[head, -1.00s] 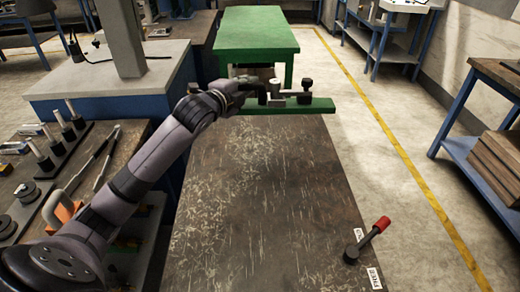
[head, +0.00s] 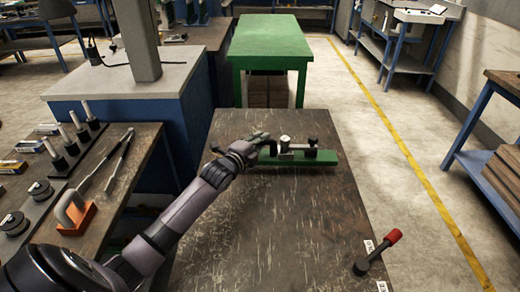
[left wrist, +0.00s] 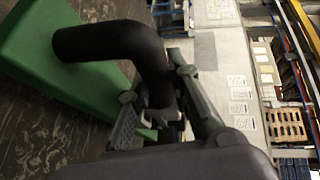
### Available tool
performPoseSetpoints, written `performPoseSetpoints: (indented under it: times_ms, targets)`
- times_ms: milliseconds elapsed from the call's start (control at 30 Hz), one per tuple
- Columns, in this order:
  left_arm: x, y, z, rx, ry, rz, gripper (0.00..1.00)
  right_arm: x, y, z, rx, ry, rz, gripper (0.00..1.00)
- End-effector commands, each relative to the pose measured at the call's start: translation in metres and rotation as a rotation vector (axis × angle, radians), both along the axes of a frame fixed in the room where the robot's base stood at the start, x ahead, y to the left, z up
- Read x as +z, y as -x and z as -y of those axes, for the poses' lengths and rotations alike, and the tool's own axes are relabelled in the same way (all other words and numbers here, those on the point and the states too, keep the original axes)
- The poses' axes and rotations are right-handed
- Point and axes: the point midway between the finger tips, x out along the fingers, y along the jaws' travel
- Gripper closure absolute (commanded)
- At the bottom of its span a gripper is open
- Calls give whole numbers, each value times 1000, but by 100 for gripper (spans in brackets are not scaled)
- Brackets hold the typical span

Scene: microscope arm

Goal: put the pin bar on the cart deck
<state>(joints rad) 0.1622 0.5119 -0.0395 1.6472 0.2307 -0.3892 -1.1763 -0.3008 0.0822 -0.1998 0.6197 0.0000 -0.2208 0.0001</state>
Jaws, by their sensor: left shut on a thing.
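The pin bar is a long green bar (head: 300,158) with a bent black handle, a pale round knob and a black clamp-like part on top. In the head view it lies level over the far part of the dark, scratched cart deck (head: 270,225). I cannot tell whether it touches the deck or hangs just above it. My left gripper (head: 262,146) is shut on the bent black handle at the bar's left end. In the left wrist view the gripper's fingers (left wrist: 155,105) close around the black handle (left wrist: 115,42), with the green bar behind. My right gripper is not in view.
A red-tipped lever (head: 378,253) stands at the deck's near right. A green table (head: 275,40) is beyond the deck. A bench with pins, tongs and an orange-based tool (head: 76,216) is on the left. The deck's near part is bare.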

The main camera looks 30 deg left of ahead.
Motion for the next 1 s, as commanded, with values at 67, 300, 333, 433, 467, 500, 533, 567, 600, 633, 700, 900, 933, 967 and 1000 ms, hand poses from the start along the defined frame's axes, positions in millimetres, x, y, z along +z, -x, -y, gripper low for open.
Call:
performPoseSetpoints:
  times_ms: [67, 300, 333, 433, 467, 500, 533, 567, 600, 633, 700, 900, 933, 967, 1000]
  targets:
    - [-10, -1, 0, 0, 5, 5, 100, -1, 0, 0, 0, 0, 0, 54]
    - [-25, -1, 0, 0, 3, 7, 100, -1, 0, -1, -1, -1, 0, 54]
    - [-25, -1, 0, 0, 3, 8, 100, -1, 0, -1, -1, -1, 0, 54]
    - [-25, -1, 0, 0, 3, 7, 100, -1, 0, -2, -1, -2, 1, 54]
    - [-25, -1, 0, 0, 3, 7, 100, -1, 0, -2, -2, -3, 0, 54]
    - [-25, -1, 0, 0, 3, 7, 100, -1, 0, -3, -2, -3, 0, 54]
    - [-25, -1, 0, -1, 3, 7, 100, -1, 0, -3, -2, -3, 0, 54]
    - [-26, -1, 0, -1, 3, 7, 100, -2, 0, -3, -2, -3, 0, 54]
    - [-31, 0, 0, 0, 0, -3, 80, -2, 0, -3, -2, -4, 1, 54]
    - [-31, 0, 0, 0, 0, -3, 78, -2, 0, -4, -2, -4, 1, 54]
    - [-30, 0, 0, 0, 0, -3, 74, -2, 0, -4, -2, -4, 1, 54]
    - [-30, 0, 0, 0, 0, -3, 62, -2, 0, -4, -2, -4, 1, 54]
    - [-30, 0, 0, 0, 0, -3, 62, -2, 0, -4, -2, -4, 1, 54]
    - [-30, 0, 0, 0, 0, -3, 62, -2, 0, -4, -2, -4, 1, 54]
    - [-30, 0, 0, 0, 0, -3, 62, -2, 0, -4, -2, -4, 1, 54]
